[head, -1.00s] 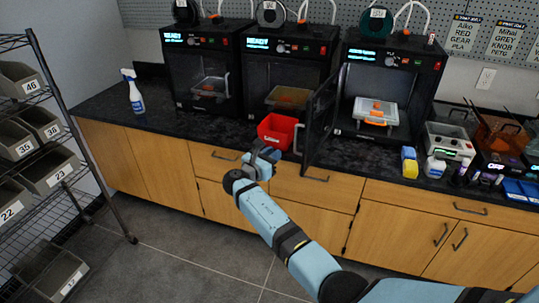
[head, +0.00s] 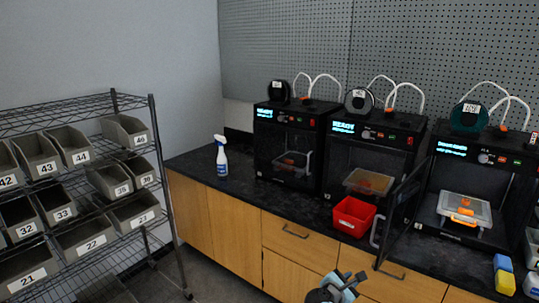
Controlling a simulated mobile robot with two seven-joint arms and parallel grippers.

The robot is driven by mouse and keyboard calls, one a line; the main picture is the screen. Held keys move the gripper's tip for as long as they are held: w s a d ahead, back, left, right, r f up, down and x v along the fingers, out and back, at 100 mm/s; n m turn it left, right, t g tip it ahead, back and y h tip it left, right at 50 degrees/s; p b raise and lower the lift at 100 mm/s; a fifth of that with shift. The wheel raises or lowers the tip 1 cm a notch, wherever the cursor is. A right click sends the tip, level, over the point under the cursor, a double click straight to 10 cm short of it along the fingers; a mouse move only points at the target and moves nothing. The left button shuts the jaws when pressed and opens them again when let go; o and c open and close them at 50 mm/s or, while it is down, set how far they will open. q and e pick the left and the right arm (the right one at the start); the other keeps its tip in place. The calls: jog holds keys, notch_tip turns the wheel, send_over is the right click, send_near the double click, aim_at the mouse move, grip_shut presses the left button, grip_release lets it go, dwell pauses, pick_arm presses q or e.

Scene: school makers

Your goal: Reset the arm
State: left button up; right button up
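My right gripper (head: 350,281) shows at the bottom edge of the head view, in front of the drawers and below the red bin. It is small and partly cut off with its arm, so I cannot tell whether its fingers are open or shut. I see nothing clearly held in it. My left arm and gripper are not in view.
A black counter (head: 243,195) carries several 3D printers; the right one has its door (head: 403,212) swung open. A red bin (head: 353,216) and a spray bottle (head: 221,158) stand on it. A wire shelf (head: 152,105) with numbered bins stands left. Some grey floor (head: 214,277) is free.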

jog(key=s+a+f+m+y+p, duration=0.15)
jog(key=s+f+m+y, duration=0.3)
jog(key=s, duration=0.45)
jog(key=s+a+f+m+y+p, duration=0.1)
jog(key=s+f+m+y+p, duration=0.3)
jog(key=s, duration=0.6)
jog(key=s+a+r+m+y, duration=0.2)
jog(key=s+m, duration=0.3)
jog(key=s, duration=0.5)
jog(key=s+a+r+m+t+y, duration=0.1)
jog(key=s+r+m+y, duration=0.3)
jog(key=s, duration=0.5)
jog(key=shift+s+a+r+m, duration=0.15)
jog(key=shift+s+a+m, duration=0.2)
jog(key=shift+a+m, duration=0.3)
jog(key=shift+d, duration=0.2)
